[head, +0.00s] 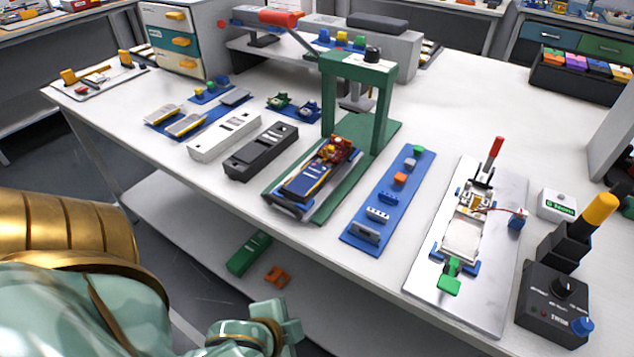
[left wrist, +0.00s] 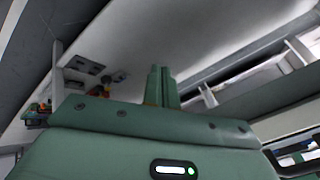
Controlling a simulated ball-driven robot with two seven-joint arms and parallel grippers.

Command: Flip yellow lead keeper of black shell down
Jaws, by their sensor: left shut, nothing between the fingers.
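A black shell (head: 260,150) lies on the white table, left of the green press, beside a white shell (head: 224,137). A dark case with a blue face (head: 307,186) sits on the green press base. A red-brown and yellow part (head: 338,154) is at its far end. I cannot tell which piece is the yellow lead keeper or how it is turned. My left gripper (head: 287,318) is low in front of the table's near edge, apart from these objects. Its closed, empty fingers also show in the left wrist view (left wrist: 162,87). My right gripper is out of view.
The green press (head: 360,100) stands upright mid-table. A blue strip (head: 392,200) with small parts and a metal plate (head: 490,270) with a red-handled clamp lie right of it. A black box (head: 553,303) is at far right. A lower shelf (head: 195,240) runs beneath the table.

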